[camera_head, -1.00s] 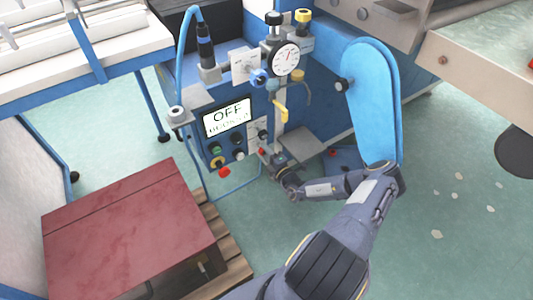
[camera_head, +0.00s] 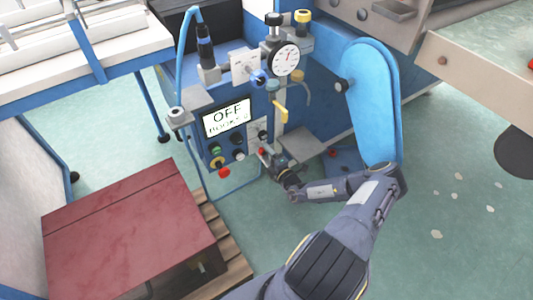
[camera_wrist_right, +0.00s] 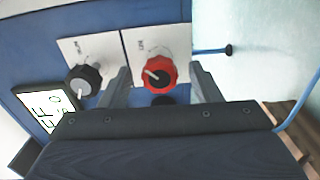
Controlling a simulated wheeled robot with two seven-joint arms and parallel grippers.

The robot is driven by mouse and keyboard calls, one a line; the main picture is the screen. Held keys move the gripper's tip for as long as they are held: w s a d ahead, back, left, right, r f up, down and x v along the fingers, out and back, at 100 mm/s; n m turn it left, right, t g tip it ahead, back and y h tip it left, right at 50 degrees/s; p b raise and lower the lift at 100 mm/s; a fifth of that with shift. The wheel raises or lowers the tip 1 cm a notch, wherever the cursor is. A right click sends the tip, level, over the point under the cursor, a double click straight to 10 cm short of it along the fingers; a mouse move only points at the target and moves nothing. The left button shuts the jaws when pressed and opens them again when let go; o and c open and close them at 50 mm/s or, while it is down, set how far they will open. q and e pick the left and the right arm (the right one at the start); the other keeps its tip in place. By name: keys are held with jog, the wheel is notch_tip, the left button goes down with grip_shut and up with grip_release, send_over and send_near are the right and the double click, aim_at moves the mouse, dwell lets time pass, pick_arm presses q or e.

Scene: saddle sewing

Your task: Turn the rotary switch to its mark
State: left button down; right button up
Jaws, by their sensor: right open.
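In the right wrist view a red rotary knob (camera_wrist_right: 158,74) with a pale pointer sits on a white label plate on the blue panel. A black knob (camera_wrist_right: 83,80) with a pale pointer sits on another plate to its left. My right gripper (camera_wrist_right: 160,85) is open, with one finger on each side of the red knob; I cannot tell whether they touch it. In the head view my right gripper (camera_head: 267,152) is at the lower right of the control panel, close to its face. My left gripper is not in view.
The panel's screen (camera_head: 227,117) reads OFF. Several buttons (camera_head: 216,149) lie below it. A dial gauge (camera_head: 286,59) and a yellow lever (camera_head: 280,111) are above my gripper. A blue belt guard (camera_head: 373,100) stands at the right, and a dark red box (camera_head: 125,225) at the lower left.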

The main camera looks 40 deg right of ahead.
jog(key=s+p, duration=0.1)
jog(key=s, duration=0.6)
jog(key=shift+a, duration=0.35)
jog(key=shift+s, duration=0.1)
